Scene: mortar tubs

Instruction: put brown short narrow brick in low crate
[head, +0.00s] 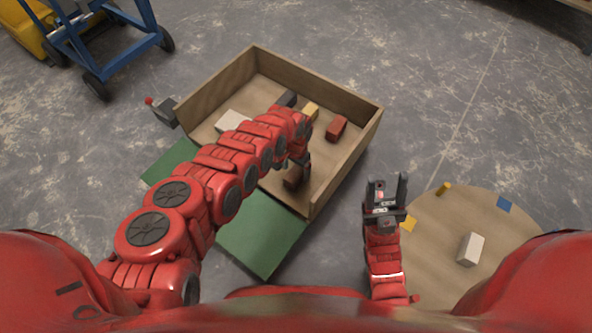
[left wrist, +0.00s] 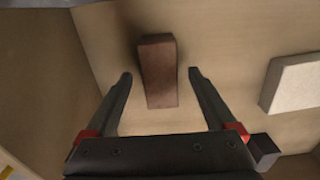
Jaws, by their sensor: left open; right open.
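The low crate (head: 345,170) is a wide, shallow wooden box in the middle of the head view. The brown short narrow brick (head: 292,180) is inside it, near the front right wall and partly hidden by my left arm. My left gripper (head: 300,164) is inside the crate's outline, open, right by the brick. In the left wrist view the brown brick (left wrist: 158,88) shows between the two spread fingers, with clear gaps on both sides. My right gripper (head: 387,188) is open and empty, outside the crate beside the round table.
The crate also holds a white block (head: 232,120), a dark grey brick (head: 287,98), a yellow brick (head: 311,111) and a red brick (head: 337,129). Green panels (head: 262,240) lie in front. A round table (head: 435,255) bears a pale brick (head: 470,249). A blue cart (head: 110,50) stands back left.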

